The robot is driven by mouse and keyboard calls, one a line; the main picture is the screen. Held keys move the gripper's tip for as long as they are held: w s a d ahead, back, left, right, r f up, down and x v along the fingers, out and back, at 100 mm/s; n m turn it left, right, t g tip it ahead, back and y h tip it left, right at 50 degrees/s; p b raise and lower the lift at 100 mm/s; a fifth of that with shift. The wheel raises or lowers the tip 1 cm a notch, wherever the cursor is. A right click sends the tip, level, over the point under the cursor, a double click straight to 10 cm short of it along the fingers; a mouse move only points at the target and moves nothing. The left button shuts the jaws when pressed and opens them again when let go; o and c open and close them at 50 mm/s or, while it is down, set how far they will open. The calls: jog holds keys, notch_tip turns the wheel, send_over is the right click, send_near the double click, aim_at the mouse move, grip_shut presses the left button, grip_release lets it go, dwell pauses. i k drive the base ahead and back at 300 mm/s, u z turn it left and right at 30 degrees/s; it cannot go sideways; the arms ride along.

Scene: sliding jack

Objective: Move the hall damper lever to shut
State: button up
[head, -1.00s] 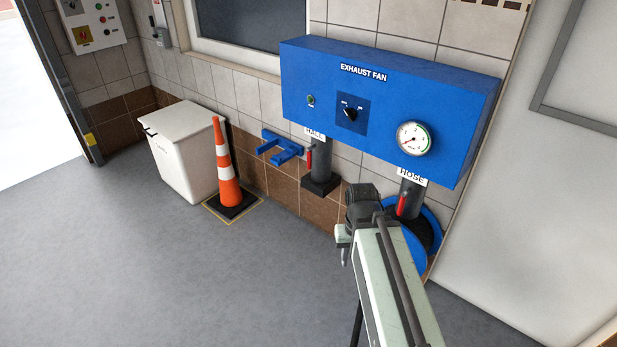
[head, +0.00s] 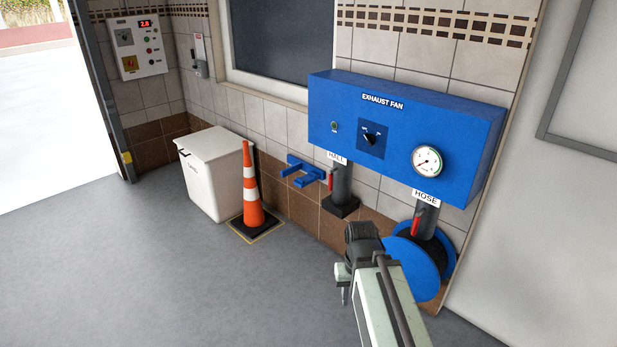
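The hall damper lever (head: 330,181) is a small red handle on the left side of the dark duct (head: 341,184) under the HALL label (head: 337,158). It hangs roughly upright along the duct. A similar red lever (head: 416,225) is on the duct under the HOSE label (head: 426,197). My gripper (head: 342,284) is at the end of my arm, low in front of the wall, below the hall duct and apart from both levers. Its fingers are small and seen from behind, so I cannot tell whether they are open.
The blue exhaust fan box (head: 460,126) juts from the wall above both ducts. A blue bracket (head: 303,171) is left of the hall duct. An orange cone (head: 250,190) and a white bin (head: 215,178) stand further left. A blue hose reel (head: 422,272) is at right. Grey floor in front is clear.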

aim_at(330, 172)
jog(key=u, duration=0.55)
jog(key=i, duration=1.5)
jog(key=u, duration=0.7)
jog(key=k, duration=0.85)
jog(key=u, duration=0.2)
jog(key=i, duration=0.95)
jog(key=z, duration=0.05)
